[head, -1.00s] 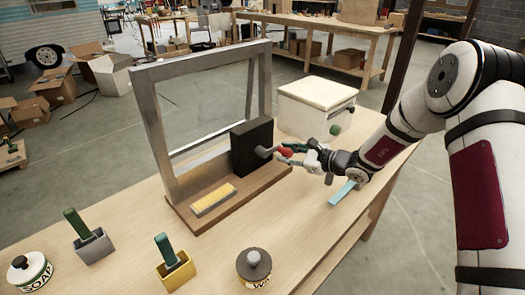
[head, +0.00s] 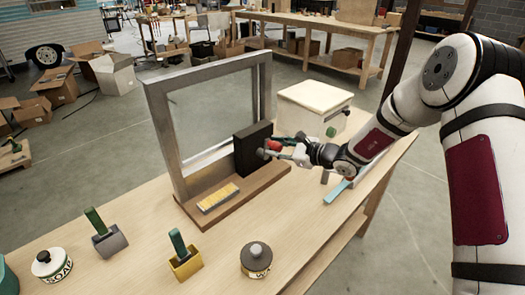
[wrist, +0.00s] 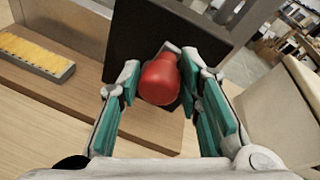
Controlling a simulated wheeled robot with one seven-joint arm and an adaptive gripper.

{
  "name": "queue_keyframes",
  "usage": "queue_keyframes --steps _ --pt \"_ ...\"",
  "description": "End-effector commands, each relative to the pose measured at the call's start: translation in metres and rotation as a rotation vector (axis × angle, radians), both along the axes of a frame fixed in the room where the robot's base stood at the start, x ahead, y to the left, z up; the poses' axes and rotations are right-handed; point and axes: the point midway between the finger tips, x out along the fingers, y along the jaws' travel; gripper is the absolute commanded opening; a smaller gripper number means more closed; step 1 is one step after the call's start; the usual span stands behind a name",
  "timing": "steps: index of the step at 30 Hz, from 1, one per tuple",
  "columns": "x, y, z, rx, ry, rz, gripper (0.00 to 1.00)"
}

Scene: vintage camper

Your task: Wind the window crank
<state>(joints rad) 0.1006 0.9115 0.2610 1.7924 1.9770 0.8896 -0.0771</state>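The window crank is a grey arm with a red knob (head: 274,146) on the face of a dark box (head: 252,148). The box stands beside a grey metal window frame (head: 165,140) on a brown wooden base. My gripper (head: 278,149) is at the knob, coming from the right. In the wrist view the red knob (wrist: 160,80) sits between the two teal-padded fingers of my gripper (wrist: 160,84), which close in on both sides near their tips. The crank arm is mostly hidden behind the knob in that view.
A yellow-topped block (head: 218,198) lies on the base. Two holders and two round tins, including a grey-lidded tin (head: 257,258), stand along the front of the table.

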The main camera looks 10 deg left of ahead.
Motion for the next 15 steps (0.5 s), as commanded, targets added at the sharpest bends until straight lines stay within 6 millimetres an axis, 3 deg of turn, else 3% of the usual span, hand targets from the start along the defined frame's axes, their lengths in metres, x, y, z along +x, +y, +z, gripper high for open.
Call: queue_keyframes --steps 15 --pt "0.0023 -0.0014 -0.0022 -0.001 0.001 -0.002 0.45"
